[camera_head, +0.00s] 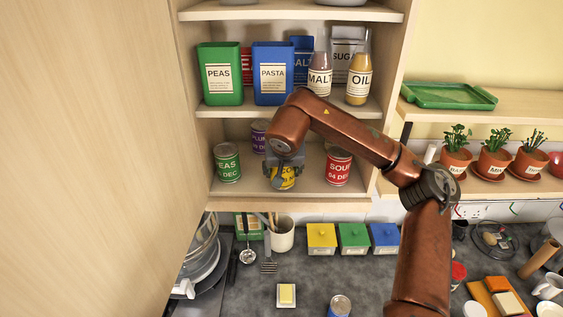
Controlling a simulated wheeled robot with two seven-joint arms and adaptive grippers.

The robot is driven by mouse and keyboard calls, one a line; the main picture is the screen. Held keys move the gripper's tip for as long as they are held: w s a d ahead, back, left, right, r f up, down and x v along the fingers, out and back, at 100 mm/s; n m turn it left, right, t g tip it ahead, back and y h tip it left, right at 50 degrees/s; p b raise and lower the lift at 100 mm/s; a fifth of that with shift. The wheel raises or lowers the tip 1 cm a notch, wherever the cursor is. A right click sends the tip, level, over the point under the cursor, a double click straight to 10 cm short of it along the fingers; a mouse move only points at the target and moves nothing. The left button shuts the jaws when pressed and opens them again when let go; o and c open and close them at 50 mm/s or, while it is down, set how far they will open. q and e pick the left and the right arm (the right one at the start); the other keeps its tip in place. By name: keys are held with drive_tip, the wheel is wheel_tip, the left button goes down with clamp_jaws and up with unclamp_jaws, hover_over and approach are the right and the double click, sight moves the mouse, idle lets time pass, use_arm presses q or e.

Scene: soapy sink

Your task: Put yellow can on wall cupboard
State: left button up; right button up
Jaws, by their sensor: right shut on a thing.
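The yellow can (286,183) is at the bottom shelf of the wall cupboard (244,197), between the green peas can (227,162) and the red soup can (338,166). My right gripper (284,170) is shut on it from above and in front, and hides most of its upper part. I cannot tell whether the can touches the shelf. A purple can (259,137) stands behind, partly hidden by my arm. My left gripper is not in view.
The shelf above holds a green peas box (219,74), a blue pasta box (272,73) and bottles, including an oil bottle (359,78). A pale wooden panel (90,150) fills the left side. Potted herbs (494,158) stand on the right shelf. The counter below holds several items, including butter (287,293).

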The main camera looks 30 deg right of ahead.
drive_tip(key=shift+w+d+r, duration=0.1)
drive_tip(key=shift+w+d, duration=0.1)
drive_tip(key=shift+w, duration=0.25)
drive_tip(key=w+d+p, duration=0.1)
drive_tip(key=w, duration=0.2)
drive_tip(key=shift+d+r+p, duration=0.1)
drive_tip(key=shift+d+p, duration=0.25)
drive_tip(key=shift+w+f+p, duration=0.1)
drive_tip(key=shift+f+p, duration=0.2)
drive_tip(key=shift+f, duration=0.6)
drive_tip(key=shift+f, duration=0.1)
drive_tip(key=o, duration=1.6)
drive_tip(key=shift+f, duration=0.1)
